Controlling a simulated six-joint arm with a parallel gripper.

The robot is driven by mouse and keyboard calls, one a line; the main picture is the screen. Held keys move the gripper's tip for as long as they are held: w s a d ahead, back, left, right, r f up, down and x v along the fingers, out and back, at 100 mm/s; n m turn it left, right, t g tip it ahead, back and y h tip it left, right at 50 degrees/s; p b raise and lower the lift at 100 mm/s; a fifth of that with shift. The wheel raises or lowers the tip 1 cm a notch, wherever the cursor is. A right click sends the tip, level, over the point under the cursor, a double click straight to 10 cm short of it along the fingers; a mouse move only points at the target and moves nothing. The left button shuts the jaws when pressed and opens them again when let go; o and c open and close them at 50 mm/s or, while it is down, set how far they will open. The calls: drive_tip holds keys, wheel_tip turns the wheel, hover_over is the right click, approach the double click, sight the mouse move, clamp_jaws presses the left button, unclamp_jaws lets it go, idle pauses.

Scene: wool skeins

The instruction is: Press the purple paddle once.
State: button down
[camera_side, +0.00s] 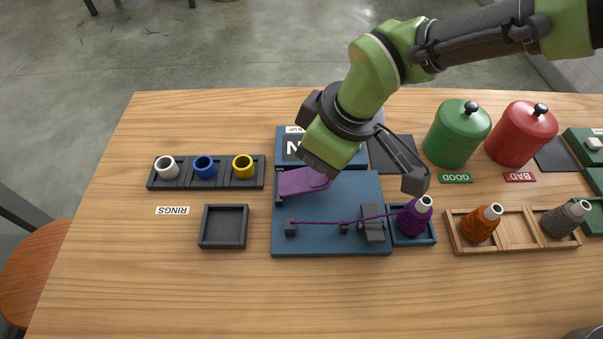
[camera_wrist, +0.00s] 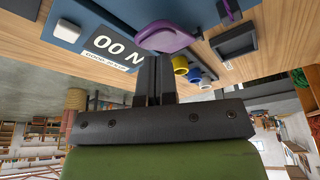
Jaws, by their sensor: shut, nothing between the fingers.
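The purple paddle (camera_side: 297,182) is on the upper left of the blue board (camera_side: 330,247), partly covered by my wrist in the side view. It also shows in the wrist view (camera_wrist: 168,38), just beyond the fingertips. My gripper (camera_wrist: 153,58) is shut and empty, its fingertips close to the paddle's near edge. I cannot tell whether they touch it. In the side view the fingers are hidden behind my green wrist, which is over the paddle and display.
A display panel (camera_side: 289,147) stands behind the paddle, partly hidden. A purple thread runs across the board to a purple cone (camera_side: 413,220) at right. The ring rack (camera_side: 205,184) and an empty dark tray (camera_side: 224,226) are at left. Green (camera_side: 457,137) and red (camera_side: 520,138) lidded pots stand at right.

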sight(317, 175)
drive_tip(key=shift+f, duration=0.3)
drive_tip(key=shift+f, duration=1.5)
drive_tip(key=shift+r, duration=4.1)
